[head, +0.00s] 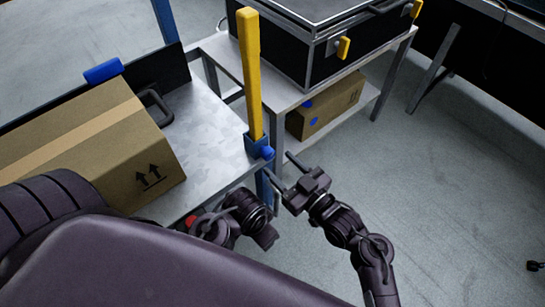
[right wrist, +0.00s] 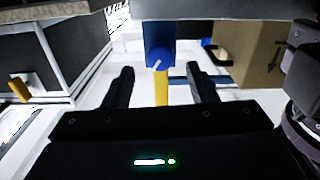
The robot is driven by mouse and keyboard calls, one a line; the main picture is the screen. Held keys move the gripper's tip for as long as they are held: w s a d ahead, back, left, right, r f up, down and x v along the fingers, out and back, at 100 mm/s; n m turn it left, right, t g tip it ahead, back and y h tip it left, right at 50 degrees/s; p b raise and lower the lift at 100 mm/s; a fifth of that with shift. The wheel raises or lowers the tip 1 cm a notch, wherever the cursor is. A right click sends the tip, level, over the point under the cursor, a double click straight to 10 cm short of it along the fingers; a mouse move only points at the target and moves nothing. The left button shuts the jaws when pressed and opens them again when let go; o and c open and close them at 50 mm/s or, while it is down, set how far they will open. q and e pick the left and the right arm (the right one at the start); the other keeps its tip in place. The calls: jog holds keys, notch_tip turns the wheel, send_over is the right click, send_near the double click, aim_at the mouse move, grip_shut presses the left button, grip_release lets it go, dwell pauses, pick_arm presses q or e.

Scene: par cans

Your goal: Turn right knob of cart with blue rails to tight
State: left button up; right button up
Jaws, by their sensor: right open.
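The cart's bare metal top (head: 215,125) is at the left of the head view. A yellow post (head: 250,75) stands in a blue corner socket (head: 257,144). The small blue knob (head: 267,153) sits on that socket. In the right wrist view the knob (right wrist: 160,61) is round with a pale line across it, ahead and between the fingers. My right gripper (head: 279,165) is open and empty, its fingers pointing at the knob, seemingly just short of it. Dark arm parts below the cart edge may include my left gripper (head: 262,234); its jaws cannot be made out.
A cardboard box (head: 95,150) lies on the cart beside a black handle (head: 157,103). Another blue piece (head: 103,72) is on the far side. A table behind carries a black case (head: 320,50) with yellow latches; a smaller carton (head: 325,108) sits on its shelf.

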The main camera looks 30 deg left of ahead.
aim_at(271, 156)
jog(key=shift+x, duration=1.85)
jog(key=c, duration=1)
